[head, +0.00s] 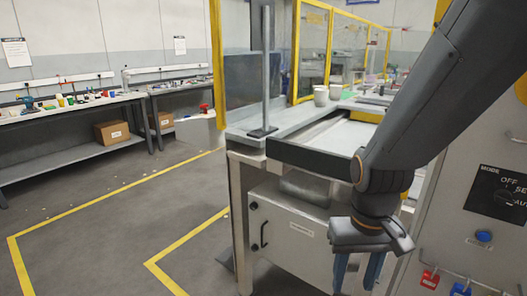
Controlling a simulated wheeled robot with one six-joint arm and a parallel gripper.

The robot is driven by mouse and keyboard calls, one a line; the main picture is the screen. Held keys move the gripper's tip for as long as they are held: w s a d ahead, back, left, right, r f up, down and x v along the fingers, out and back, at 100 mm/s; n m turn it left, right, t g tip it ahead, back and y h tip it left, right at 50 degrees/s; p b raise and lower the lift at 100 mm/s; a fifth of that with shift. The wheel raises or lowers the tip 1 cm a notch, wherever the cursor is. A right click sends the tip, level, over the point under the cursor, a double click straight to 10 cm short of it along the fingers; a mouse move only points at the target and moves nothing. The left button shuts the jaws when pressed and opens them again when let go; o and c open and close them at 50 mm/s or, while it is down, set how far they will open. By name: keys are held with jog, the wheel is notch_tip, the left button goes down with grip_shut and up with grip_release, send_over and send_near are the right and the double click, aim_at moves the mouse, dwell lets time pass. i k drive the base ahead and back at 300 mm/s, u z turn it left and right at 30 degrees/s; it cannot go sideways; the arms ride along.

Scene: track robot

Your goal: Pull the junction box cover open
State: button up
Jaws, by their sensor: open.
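A light grey metal box with a flat front cover (290,257) sits under the workbench at the lower middle; I take it as the junction box. Its cover looks shut. A dark upright handle (263,235) is on the cover's left side, with a small round dark knob above it and a small label (302,230) to the right. My gripper (357,276) points down in front of the box's right part, to the right of the handle and apart from it. Its two blue fingers are open, with nothing seen between them. The fingertips are near the bottom edge of the picture, and my arm hides the box's right side.
A workbench (240,133) with a black-edged tray stands above the box. A control panel (497,190) with a mode switch, padlocks and tags is close on the right. Yellow-framed guards (300,50) rise behind. Open floor (110,225) with yellow lines lies left.

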aim_at(298, 244)
jog(key=z, duration=2.4)
jog(key=k, duration=0.8)
jog(key=u, duration=2.35)
